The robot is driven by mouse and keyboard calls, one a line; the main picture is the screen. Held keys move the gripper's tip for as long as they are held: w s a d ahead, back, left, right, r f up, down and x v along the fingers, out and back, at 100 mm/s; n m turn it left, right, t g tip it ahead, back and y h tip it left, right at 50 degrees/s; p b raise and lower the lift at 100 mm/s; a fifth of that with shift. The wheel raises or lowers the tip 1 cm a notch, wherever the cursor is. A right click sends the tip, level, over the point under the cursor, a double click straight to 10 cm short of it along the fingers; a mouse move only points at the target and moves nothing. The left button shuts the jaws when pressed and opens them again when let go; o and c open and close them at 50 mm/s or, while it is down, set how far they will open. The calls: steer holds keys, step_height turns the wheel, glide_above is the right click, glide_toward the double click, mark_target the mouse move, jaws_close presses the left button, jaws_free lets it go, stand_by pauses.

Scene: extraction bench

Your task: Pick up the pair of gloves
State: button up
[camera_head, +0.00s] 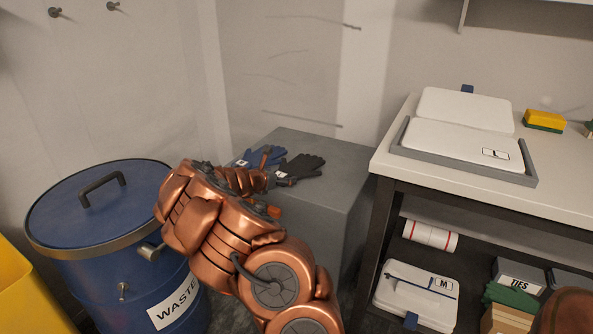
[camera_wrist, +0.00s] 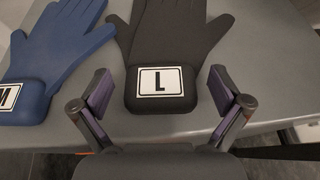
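A pair of black gloves (camera_head: 300,167) lies on the grey box in the head view, with its fingers pointing right and away. In the wrist view the black gloves (camera_wrist: 178,40) show a white label with an L on the cuff. Blue gloves (camera_head: 247,158) lie just to their left; in the wrist view the blue gloves (camera_wrist: 52,50) carry a label with an M, partly cut off. My gripper (camera_wrist: 162,92) is open, with one finger on each side of the black cuff and apart from it. In the head view my arm hides part of the gloves.
The grey box (camera_head: 325,150) stands between a blue waste bin (camera_head: 95,215) on the left and a white-topped bench (camera_head: 470,200) on the right. The bench holds a tray with a white case (camera_head: 460,140) marked L. A case (camera_head: 418,295) marked M sits below.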

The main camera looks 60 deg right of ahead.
steer(key=c, duration=1.1)
steer(key=shift+c, duration=0.2)
steer(key=shift+r, duration=0.1)
